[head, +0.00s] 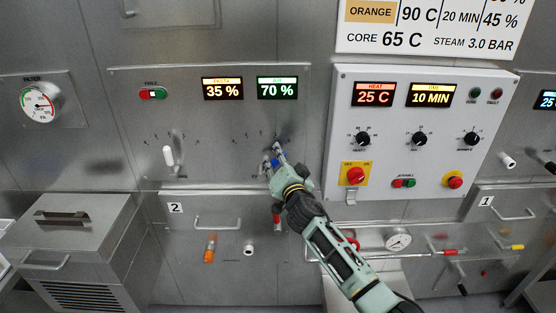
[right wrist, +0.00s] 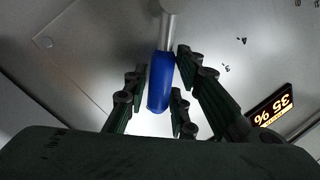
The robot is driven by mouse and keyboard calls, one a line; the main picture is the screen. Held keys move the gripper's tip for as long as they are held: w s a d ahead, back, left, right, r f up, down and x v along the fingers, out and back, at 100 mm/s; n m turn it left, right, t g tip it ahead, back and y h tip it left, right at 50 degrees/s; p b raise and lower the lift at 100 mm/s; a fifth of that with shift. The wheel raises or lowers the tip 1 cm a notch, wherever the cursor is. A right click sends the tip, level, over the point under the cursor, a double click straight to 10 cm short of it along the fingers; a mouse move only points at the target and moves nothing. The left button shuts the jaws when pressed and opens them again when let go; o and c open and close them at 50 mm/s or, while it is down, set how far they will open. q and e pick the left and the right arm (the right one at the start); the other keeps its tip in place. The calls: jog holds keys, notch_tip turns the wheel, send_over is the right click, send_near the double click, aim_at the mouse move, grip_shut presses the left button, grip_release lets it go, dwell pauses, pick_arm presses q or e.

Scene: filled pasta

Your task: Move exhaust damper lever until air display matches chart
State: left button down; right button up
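The exhaust damper lever, with a blue handle, shows in the right wrist view (right wrist: 160,80) between the fingers of my right gripper (right wrist: 162,62). The fingers are close on both sides; whether they press on it is unclear. In the head view my right gripper (head: 273,160) reaches the panel's right part and mostly hides this lever. The air display (head: 277,88) reads 70 %. The chart (head: 430,28) at the top right is cut off; its orange row shows 90 C, 20 MIN and 45 %. My left gripper is out of view.
A white-handled lever (head: 168,155) stands left on the same panel, below a second display (head: 222,89) reading 35 %. A control box (head: 412,190) with knobs and red switches juts out close to the right of my arm. A metal cabinet (head: 75,235) stands at lower left.

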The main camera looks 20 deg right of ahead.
grip_shut()
jog(key=shift+w+a+r+n+p, duration=0.15)
jog(key=shift+a+r+n+p, duration=0.3)
jog(key=shift+n+p, duration=0.35)
jog(key=shift+w+a+r+n+g+p, duration=0.1)
jog(key=shift+a+r+n+g+p, duration=0.1)
jog(key=shift+a+n+g+p, duration=0.25)
jog(key=shift+w+a+n, duration=0.1)
jog(key=shift+a+n, duration=0.15)
jog(key=shift+n, duration=0.3)
